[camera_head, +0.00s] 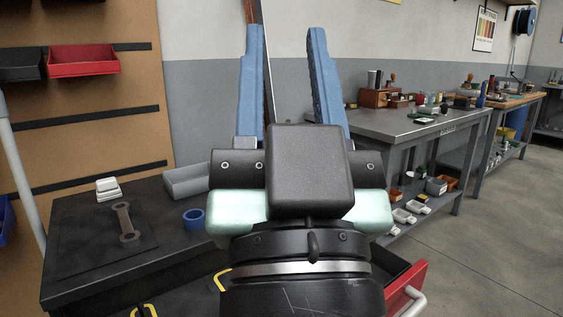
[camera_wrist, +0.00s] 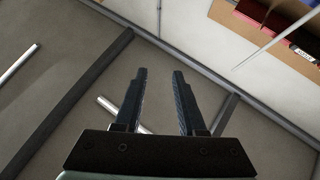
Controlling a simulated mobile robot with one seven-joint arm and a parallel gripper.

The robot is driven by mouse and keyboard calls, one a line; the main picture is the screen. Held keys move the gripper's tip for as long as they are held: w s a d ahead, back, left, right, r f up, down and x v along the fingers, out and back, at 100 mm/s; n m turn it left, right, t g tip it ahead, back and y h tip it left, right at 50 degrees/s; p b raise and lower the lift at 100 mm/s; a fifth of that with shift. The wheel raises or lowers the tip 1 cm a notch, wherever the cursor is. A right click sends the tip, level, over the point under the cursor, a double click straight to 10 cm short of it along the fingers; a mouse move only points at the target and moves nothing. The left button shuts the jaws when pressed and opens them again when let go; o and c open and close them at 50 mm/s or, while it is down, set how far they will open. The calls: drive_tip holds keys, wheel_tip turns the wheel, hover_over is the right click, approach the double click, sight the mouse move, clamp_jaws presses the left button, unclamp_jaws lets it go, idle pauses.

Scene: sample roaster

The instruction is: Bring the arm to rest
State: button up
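My gripper (camera_head: 286,82) is raised in front of the head camera, its two blue fingers pointing up. The fingers are apart and nothing is between them. In the wrist view my gripper (camera_wrist: 160,95) is also open and empty, with wall and rails behind it. My gripper is apart from every surface and hides part of the dark bench behind it.
A black bench (camera_head: 85,235) at left bears a wrench-shaped tool (camera_head: 126,222), a blue ring (camera_head: 194,218), white blocks (camera_head: 108,188) and a grey tray (camera_head: 186,181). A red drawer (camera_head: 418,275) stands open at lower right. A metal workbench (camera_head: 400,124) stands behind right. Floor at right is clear.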

wheel_tip(320, 180, up, 42)
drive_tip(key=s+t+h+p, duration=0.1)
drive_tip(key=s+p, duration=0.1)
drive_tip(key=p, duration=3.6)
drive_tip(key=shift+a, duration=0.25)
